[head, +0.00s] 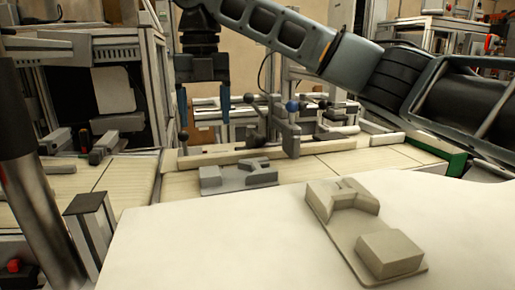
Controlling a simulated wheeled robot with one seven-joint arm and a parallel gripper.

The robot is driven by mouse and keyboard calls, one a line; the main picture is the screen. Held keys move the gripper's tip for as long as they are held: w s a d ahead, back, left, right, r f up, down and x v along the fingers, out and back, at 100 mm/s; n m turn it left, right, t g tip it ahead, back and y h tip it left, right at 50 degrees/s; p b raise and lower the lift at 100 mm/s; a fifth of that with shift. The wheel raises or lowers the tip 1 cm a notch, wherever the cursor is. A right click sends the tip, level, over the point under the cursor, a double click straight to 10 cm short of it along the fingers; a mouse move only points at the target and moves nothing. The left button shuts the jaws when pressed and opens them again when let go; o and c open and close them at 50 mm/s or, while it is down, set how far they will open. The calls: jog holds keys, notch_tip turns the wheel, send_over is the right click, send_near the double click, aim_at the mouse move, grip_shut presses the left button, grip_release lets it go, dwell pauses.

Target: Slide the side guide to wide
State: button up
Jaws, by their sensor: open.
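My gripper (204,122) hangs pointing down in the head view, left of centre. Its two blue-tipped fingers are spread apart with nothing between them. Below it, a long pale rail (225,155), which looks like the side guide, runs across the slatted conveyor (320,167). Grey upright brackets stand at the rail, one with a blue ball knob (292,105), to the right of my gripper. I cannot tell which knob belongs to the guide or any width marking.
A grey fixture block (238,177) lies on the conveyor in front of the rail. A beige stepped fixture (365,230) rests on the pale table (230,250) in front. A machine cabinet (95,90) stands at left. More frames and equipment fill the background.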

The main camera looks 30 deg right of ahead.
jog(key=shift+w+r+p, duration=0.1)
jog(key=shift+p, duration=0.2)
jog(key=shift+c, duration=1.3)
jog(key=shift+w+r+m+p, duration=0.2)
jog(key=shift+w+m+p, duration=0.05)
jog(key=shift+m+p, duration=0.4)
jog(key=shift+c, duration=0.4)
jog(key=m+t+y+p, duration=0.3)
jog(key=m+t+p, duration=0.1)
jog(key=m+p, duration=1.4)
send_near(186, 132)
jog(key=f, duration=0.2)
jog(key=shift+m, duration=0.25)
jog(key=shift+w+a+r+x, duration=0.1)
jog(key=shift+w+x, duration=0.05)
jog(key=shift+x, duration=1.1)
jog(key=shift+w+a+r+x, duration=0.1)
jog(key=shift+x, duration=1.15)
jog(key=shift+w+a+r+x, duration=0.1)
jog(key=shift+w+a+x, duration=0.05)
jog(key=shift+x, duration=1.05)
jog(key=shift+f, duration=0.1)
jog(key=shift+c, duration=0.5)
grip_shut()
